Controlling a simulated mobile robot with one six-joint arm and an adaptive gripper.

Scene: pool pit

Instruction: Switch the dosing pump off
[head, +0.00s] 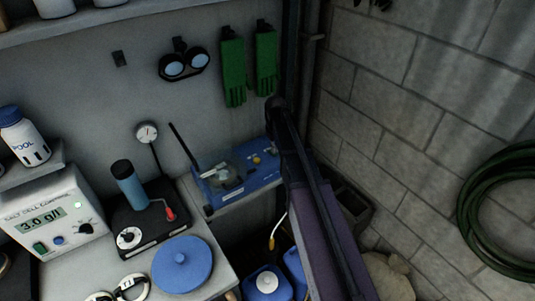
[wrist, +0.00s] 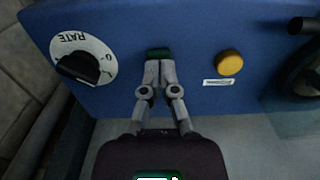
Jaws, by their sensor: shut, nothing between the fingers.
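The dosing pump (head: 264,174) is a blue box on a shelf to the right of the bench in the head view. Its blue front panel (wrist: 200,30) fills the top of the wrist view. A dark green switch (wrist: 158,53) sits on the panel between a white RATE dial with a black knob (wrist: 78,68) and a round amber button or lamp (wrist: 230,64). My gripper (wrist: 159,68) is shut and empty, its fingertips at the lower edge of the switch. I cannot tell whether they touch. The fingertips partly hide the switch, and its position is unclear.
A salt cell control box (head: 50,215) reading 3.0 g/l stands on the bench at left. Nearby are a dark device with a blue cylinder (head: 130,185) and a blue lid (head: 182,264). Blue containers (head: 266,284) stand below the pump. A block wall (head: 420,100) bounds the right.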

